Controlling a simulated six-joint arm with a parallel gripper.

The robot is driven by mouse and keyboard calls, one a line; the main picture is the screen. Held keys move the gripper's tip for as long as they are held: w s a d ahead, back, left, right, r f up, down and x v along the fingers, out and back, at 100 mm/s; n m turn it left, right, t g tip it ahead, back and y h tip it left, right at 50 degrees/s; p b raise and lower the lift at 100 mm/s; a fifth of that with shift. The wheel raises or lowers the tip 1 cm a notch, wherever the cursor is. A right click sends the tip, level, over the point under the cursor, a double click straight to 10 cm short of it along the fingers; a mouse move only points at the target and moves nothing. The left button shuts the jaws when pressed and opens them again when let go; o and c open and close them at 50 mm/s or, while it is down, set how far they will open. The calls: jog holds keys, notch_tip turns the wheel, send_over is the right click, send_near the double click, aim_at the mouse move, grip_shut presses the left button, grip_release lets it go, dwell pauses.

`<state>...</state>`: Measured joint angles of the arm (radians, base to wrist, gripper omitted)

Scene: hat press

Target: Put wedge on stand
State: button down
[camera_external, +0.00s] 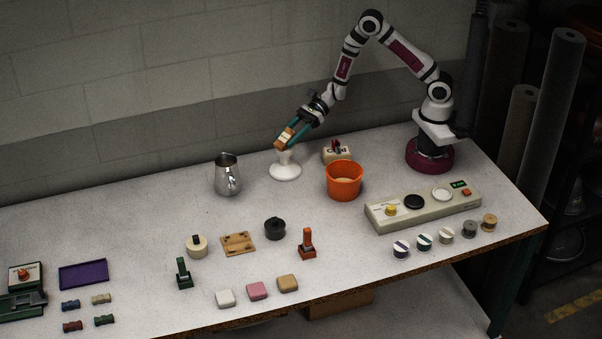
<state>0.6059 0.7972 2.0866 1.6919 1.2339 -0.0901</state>
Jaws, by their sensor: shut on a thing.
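My gripper (290,132) has green fingers and is shut on a small tan-and-brown wedge (284,138). It holds the wedge tilted, right at the top of a white stand (285,171) with a wide round base and a narrow neck. The wedge overlaps the stand's top in this view, and I cannot tell whether the two touch. The fingers partly cover the wedge.
An orange bucket (344,182) and a cream box (337,154) stand right of the stand. A steel pitcher (228,176) stands to its left. A control panel (422,206) lies further right. Several small blocks, stamps and spools occupy the front of the table.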

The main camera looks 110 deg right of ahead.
jog(key=shift+f, duration=0.15)
jog(key=shift+c, duration=1.7)
grip_release()
jog(key=shift+r, duration=0.2)
jog(key=s+d+r, duration=0.1)
jog(key=s+r, duration=0.3)
jog(key=r, duration=0.5)
jog(key=shift+s+d, duration=0.15)
jog(key=shift+d, duration=0.15)
